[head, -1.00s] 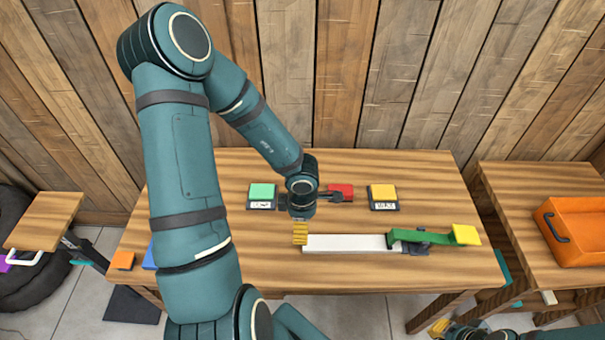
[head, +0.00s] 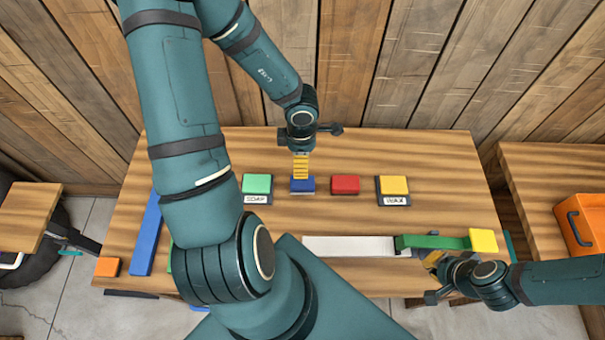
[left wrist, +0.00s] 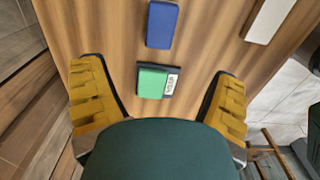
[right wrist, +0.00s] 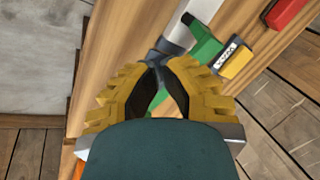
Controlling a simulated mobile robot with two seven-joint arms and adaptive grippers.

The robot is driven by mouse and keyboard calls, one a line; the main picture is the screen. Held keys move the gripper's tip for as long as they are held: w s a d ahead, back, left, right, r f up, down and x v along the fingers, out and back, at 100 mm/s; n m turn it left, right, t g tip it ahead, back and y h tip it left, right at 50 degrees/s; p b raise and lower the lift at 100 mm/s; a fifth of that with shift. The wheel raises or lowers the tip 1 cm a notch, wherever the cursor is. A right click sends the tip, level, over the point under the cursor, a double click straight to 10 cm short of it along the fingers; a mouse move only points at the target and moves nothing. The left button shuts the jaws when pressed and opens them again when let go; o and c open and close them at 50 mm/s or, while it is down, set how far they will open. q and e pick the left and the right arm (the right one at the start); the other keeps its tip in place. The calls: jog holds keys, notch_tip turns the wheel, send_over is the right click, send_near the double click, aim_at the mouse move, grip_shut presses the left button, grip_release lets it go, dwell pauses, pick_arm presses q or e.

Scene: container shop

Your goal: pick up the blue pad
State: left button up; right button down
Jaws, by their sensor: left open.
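The blue pad (head: 303,187) lies at the back of the table, between the green pad (head: 257,184) and the red pad (head: 345,184). It also shows in the left wrist view (left wrist: 162,24), past the green pad (left wrist: 153,81). My left gripper (head: 301,170) is open; in the head view its yellow finger overlaps the far edge of the blue pad. Contact cannot be told.
A white bar (head: 345,246) and a green bar (head: 432,242) with a yellow end (head: 483,241) lie along the front. A yellow pad (head: 395,186) is right of the red one. A long blue bar (head: 147,232) and an orange block (head: 107,266) lie left. An orange crate (head: 580,225) stands right.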

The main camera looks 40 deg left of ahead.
pick_arm(q)
jog(key=b, duration=0.4)
send_over(302, 181)
notch_tip(302, 181, down, 7)
jog(key=shift+s+d+f, duration=0.1)
jog(key=shift+s+f, duration=0.05)
jog(key=shift+f, duration=0.05)
pick_arm(e)
notch_tip(302, 181, down, 4)
jog(key=shift+f, duration=0.1)
pick_arm(q)
jog(key=shift+f+b, duration=1.25)
jog(key=shift+f, duration=1.85)
pick_arm(e)
jog(key=shift+a+f, duration=0.1)
jog(key=shift+f, duration=1.5)
pick_arm(q)
jog(key=c, duration=1.3)
